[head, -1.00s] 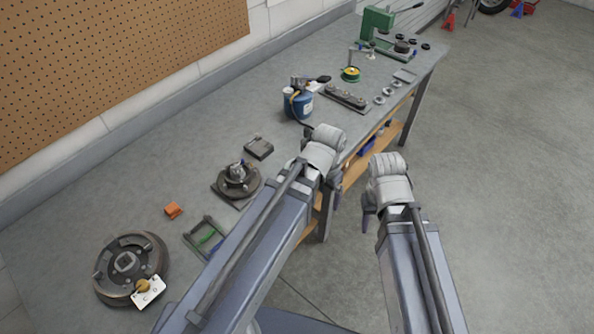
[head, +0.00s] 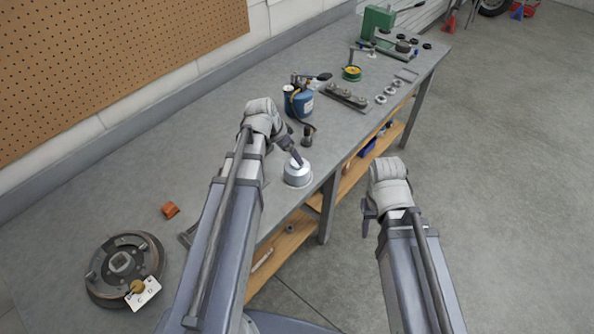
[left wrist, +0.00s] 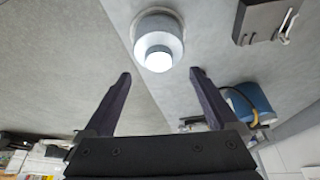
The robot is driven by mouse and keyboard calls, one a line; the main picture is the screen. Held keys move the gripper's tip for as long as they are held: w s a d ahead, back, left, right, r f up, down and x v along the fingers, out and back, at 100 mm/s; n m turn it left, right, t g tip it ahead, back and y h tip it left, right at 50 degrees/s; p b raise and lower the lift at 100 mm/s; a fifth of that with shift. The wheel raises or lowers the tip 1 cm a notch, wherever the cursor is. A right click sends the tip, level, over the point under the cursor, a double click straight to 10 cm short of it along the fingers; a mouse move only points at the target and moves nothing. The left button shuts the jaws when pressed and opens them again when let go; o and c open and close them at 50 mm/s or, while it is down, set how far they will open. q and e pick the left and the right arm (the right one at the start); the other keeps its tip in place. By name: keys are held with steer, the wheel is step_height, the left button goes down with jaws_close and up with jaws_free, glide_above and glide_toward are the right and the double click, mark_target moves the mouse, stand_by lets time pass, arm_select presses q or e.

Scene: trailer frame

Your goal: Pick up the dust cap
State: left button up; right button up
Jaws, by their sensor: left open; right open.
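The dust cap (head: 297,177) is a silver stepped cylinder with a bright narrower top, standing on the grey workbench (head: 215,85) near its front edge. It also shows in the left wrist view (left wrist: 172,27), at the top centre. My left gripper (head: 296,158) is open and empty, with a finger close over the cap's top in the head view. In the left wrist view its two fingertips (left wrist: 161,73) are spread wide, with the cap beyond the gap between them; I cannot tell if they touch it. My right gripper (head: 370,215) is open, off the bench over the floor.
A blue canister (head: 298,102) with a hose stands behind the cap. A dark rack (head: 346,95) and several rings lie to the right. A brake drum (head: 100,289) with a tag and an orange piece (head: 170,210) lie at left. My left arm hides part of the bench.

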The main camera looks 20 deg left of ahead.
mark_target(295, 163)
arm_select(q)
steer(key=shift+w+d+f, duration=0.1)
steer(key=shift+w+f, duration=0.05)
steer(key=shift+f, duration=0.3)
arm_select(e)
steer(key=shift+f, duration=0.45)
arm_select(q)
steer(key=b+x, duration=0.5)
steer(key=shift+f, duration=0.1)
arm_select(e)
step_height(295, 163, down, 5)
steer(key=shift+r, duration=0.2)
arm_select(q)
steer(key=shift+s, duration=0.3)
jaws_close()
